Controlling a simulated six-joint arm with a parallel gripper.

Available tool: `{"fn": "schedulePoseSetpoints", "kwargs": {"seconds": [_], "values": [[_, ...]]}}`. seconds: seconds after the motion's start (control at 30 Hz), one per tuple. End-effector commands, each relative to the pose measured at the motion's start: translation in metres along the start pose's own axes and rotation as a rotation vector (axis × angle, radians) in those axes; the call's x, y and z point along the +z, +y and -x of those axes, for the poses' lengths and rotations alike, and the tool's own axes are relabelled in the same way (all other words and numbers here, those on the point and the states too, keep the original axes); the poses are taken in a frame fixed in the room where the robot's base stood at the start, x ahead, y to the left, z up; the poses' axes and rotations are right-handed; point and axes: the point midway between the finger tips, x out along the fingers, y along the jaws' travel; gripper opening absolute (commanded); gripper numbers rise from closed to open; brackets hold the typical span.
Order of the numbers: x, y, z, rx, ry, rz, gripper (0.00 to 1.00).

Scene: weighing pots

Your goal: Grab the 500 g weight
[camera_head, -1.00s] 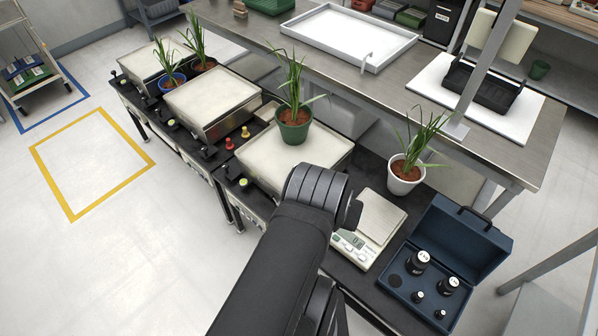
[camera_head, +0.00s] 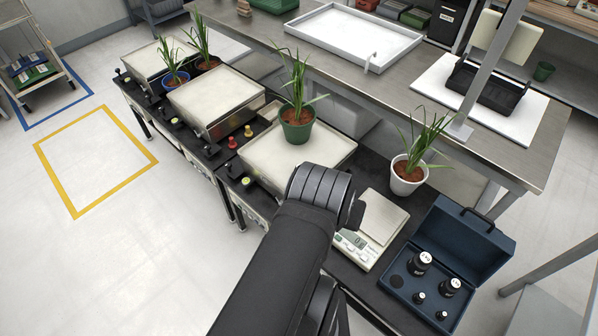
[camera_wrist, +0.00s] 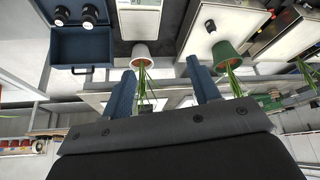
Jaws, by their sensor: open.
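Several black weights stand upright in the open blue case at the lower right of the head view. The largest weight (camera_head: 420,262) is at the case's back left, and a slightly smaller weight (camera_head: 450,287) is to its right. Their labels are too small to read, so I cannot tell which is 500 g. Two weights also show at the top left of the wrist view (camera_wrist: 90,14). My gripper (camera_wrist: 160,65) is open and empty, its two blue fingers apart from the case. In the head view my own arm hides the fingers.
The blue case (camera_head: 463,240) has its lid raised at the back. A small scale (camera_head: 380,218) stands left of it, with a white pot (camera_head: 406,178) behind. A green pot (camera_head: 297,128) stands on a larger scale (camera_head: 262,158). A metal bench (camera_head: 400,95) runs behind.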

Motion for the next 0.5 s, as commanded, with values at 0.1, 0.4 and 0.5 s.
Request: {"fn": "schedulePoseSetpoints", "kwargs": {"seconds": [0.1,0.4,0.5], "values": [[0.0,0.0,0.0,0.0,0.0,0.0,0.6],[-0.0021,0.0003,-0.0016,0.0,-0.032,-0.022,0.6],[-0.0059,0.0008,-0.0052,0.001,-0.089,-0.068,0.6]]}}
